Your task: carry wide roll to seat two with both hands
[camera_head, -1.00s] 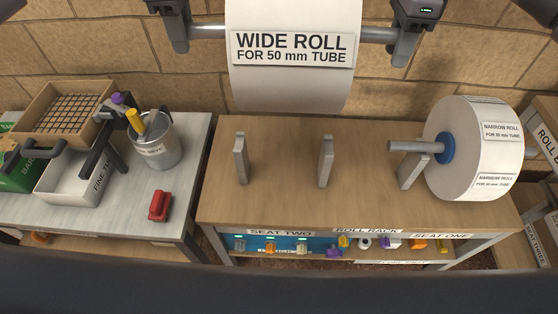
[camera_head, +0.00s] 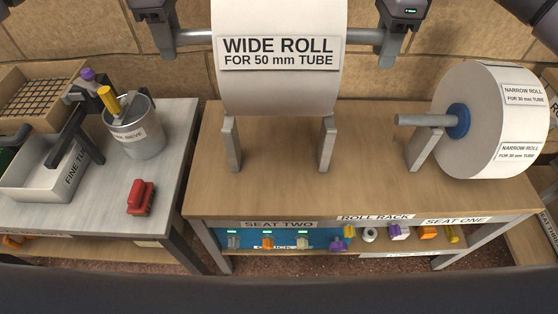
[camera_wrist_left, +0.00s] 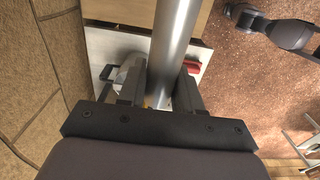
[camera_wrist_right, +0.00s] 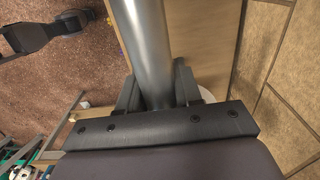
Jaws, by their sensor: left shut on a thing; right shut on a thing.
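The wide roll (camera_head: 280,88) is a large white roll with a label, hanging level on a metal bar above the wooden rack. My left gripper (camera_head: 168,40) is shut on the bar's left end, and the bar (camera_wrist_left: 176,45) runs between its fingers in the left wrist view. My right gripper (camera_head: 388,38) is shut on the bar's right end, which also shows in the right wrist view (camera_wrist_right: 142,45). Seat two is a pair of upright grey posts, left (camera_head: 231,145) and right (camera_head: 326,145), above the SEAT TWO label (camera_head: 279,224). The roll's lower edge overlaps the post tops in the picture.
A narrow roll (camera_head: 490,120) sits on its own post at the right of the rack top (camera_head: 275,190). On the left table are a metal sieve pot (camera_head: 135,135), a red object (camera_head: 141,197) and a white tray (camera_head: 40,180). A brick wall stands behind.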

